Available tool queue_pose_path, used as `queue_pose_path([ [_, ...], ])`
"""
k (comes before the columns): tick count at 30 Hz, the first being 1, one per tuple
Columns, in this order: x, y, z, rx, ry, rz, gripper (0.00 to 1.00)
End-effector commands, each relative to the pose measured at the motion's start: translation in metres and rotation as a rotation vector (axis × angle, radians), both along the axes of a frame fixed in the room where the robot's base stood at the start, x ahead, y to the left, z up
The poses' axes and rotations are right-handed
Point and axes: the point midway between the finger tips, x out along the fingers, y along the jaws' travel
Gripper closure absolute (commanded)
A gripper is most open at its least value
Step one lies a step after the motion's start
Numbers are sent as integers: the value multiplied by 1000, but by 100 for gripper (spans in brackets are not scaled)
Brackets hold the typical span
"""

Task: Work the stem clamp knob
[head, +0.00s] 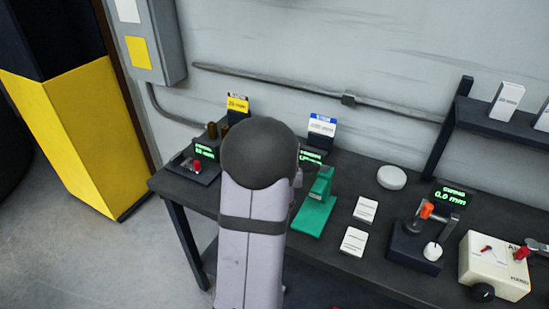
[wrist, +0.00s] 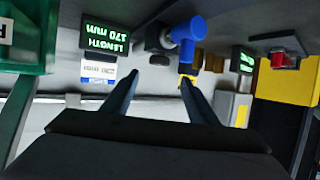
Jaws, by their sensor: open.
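In the wrist view, which looks upside down, my gripper (wrist: 158,88) is open, its two fingers apart with nothing between them. Beyond the fingertips, near the top, are a blue T-shaped handle (wrist: 188,35) and a dark round knob (wrist: 160,45) beside it. I cannot tell which of these is the stem clamp knob. A display (wrist: 105,42) left of them reads LENGTH 170 mm. In the head view, my arm hides the gripper, the blue handle and most of that station; part of a green display (head: 312,157) shows at its right.
A green stand (head: 315,205) is close to my arm's right. A red knob (head: 197,165) on a dark base is at the left. Further right are a white disc (head: 391,177), an orange-topped device (head: 427,210) and a cream box (head: 495,265). The wall is behind.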

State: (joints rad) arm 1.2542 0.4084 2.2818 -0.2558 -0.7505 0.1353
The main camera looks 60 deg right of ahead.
Motion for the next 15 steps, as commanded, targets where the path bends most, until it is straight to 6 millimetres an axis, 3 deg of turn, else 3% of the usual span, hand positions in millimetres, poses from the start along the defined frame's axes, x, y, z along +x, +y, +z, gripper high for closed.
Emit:
queue_pose_path([
  [7, 25, -1, 10, -2, -31, -124, 47],
  [15, 31, 9, 3, 3, -3, -289, 47],
])
